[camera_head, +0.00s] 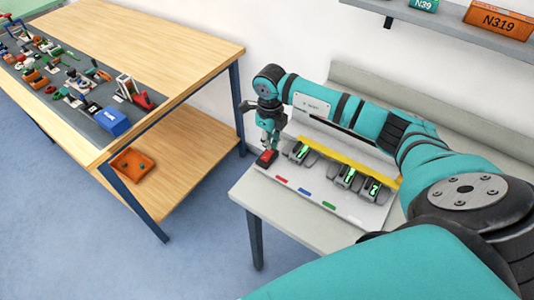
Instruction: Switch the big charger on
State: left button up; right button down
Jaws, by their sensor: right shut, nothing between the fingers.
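A white board (320,206) with a row of chargers lies on the grey table to the right. A dark charger with a green light (300,151) is at the row's left part. Two more with green lights, one at the middle (344,177) and one at the right end (371,188), stand together. I cannot tell which is the big charger. A red-topped dark block (266,158) is at the board's left end. My right gripper (268,145) points down, shut and empty, just above this block; I cannot tell if it touches. My left gripper is out of view.
A yellow strip (350,160) runs behind the chargers. Colored labels line the board's front. A wooden workbench (195,40) with many small parts, a blue box (112,121) and a lower orange tray (133,165) stands left. A wall shelf (440,20) holds labelled boxes.

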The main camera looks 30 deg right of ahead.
aim_at(270, 152)
jog(key=shift+f+b, duration=0.95)
jog(key=shift+f, duration=0.25)
dwell(0.7)
jog(key=shift+r+p, duration=2.15)
jog(key=shift+r, duration=1.4)
